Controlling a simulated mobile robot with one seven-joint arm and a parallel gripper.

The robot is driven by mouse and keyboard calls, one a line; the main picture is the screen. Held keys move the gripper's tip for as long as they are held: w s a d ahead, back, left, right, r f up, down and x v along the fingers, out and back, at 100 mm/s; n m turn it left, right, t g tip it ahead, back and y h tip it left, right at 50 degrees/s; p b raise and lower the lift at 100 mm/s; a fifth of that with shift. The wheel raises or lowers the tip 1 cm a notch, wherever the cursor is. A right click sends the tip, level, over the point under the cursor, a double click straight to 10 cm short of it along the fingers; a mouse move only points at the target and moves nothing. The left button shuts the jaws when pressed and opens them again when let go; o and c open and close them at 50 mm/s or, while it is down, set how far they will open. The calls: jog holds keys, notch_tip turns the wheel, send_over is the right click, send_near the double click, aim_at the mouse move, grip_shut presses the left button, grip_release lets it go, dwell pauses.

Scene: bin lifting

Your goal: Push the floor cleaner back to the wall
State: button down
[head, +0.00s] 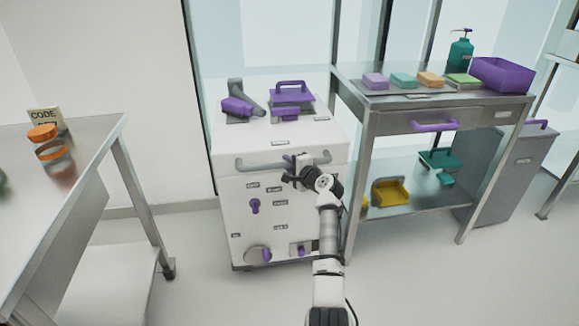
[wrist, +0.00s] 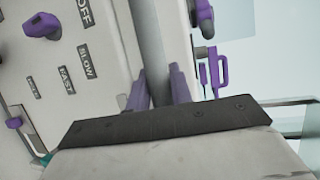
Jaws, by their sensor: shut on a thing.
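The floor cleaner (head: 268,185) is a white box-shaped machine, upright on the floor between the two tables. It has a grey bar handle (head: 255,167) across its upper front, and purple knobs and small labels below. My gripper (head: 291,164) is at the right half of this handle, shut on it. In the wrist view, the purple fingers (wrist: 159,88) stand on both sides of the grey bar (wrist: 149,40), with the labelled front panel (wrist: 70,60) to the left. The wall (head: 150,110) is behind the cleaner; the gap between them is hard to judge.
A purple-handled tool (head: 292,95) and a grey-and-purple nozzle (head: 238,103) sit on the cleaner's top. A metal cart (head: 400,125) with coloured blocks stands close on the right. A metal table (head: 75,165) stands left, with open floor between it and the cleaner.

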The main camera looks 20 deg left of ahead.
jog(key=shift+w+r, duration=0.15)
jog(key=shift+r, duration=0.15)
jog(key=c, duration=1.6)
grip_release()
jog(key=shift+c, duration=0.2)
jog(key=o, duration=0.4)
jog(key=shift+a+f, duration=0.1)
jog(key=shift+f, duration=0.1)
jog(key=v, duration=1.3)
jog(key=shift+s+d, duration=0.2)
jog(key=shift+d, duration=0.15)
